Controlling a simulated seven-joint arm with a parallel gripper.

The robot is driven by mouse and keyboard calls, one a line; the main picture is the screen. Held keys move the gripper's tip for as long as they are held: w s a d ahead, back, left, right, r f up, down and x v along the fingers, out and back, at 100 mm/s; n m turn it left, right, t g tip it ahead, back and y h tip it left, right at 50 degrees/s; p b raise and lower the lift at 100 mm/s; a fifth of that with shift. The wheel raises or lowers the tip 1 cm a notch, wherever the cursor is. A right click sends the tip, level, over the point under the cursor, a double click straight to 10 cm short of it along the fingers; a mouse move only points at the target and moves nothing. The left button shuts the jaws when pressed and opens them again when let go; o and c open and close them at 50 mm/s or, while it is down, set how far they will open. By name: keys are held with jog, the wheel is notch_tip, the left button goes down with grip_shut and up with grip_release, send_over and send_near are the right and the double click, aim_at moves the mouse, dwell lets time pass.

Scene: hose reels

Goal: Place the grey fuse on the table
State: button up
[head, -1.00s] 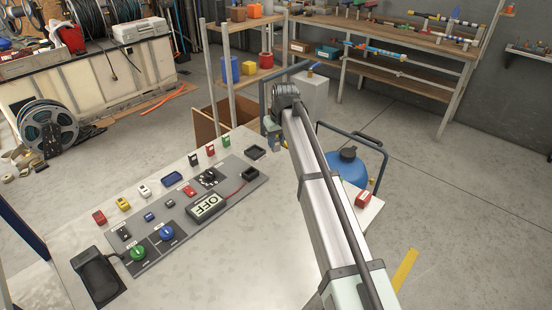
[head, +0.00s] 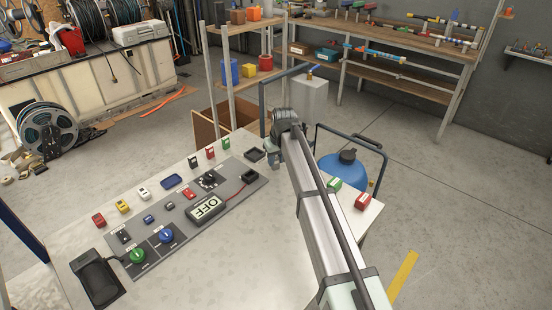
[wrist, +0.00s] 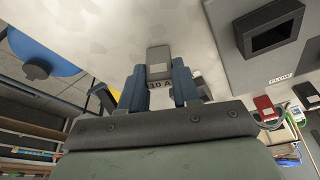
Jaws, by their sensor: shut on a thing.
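My gripper (wrist: 160,82) has two blue-grey fingers shut on the grey fuse (wrist: 159,58), a small block with a pale label, marked 30 A. In the wrist view the fuse lies over the pale table top (wrist: 110,35); I cannot tell whether it touches. In the head view my gripper (head: 274,150) is at the far edge of the table (head: 230,265), by the panel's far right corner. The fuse cannot be made out there.
A grey panel (head: 222,215) with an OFF display (head: 206,208), knobs and a black square socket (head: 253,154) lies on the table. Several coloured fuses stand along its far side. A green fuse (head: 333,184) and a red fuse (head: 362,202) sit at the right. The front table area is clear.

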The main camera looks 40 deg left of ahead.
jog(key=o, duration=1)
jog(key=shift+o, duration=0.2)
jog(key=v, duration=1.2)
jog(key=shift+r, duration=0.1)
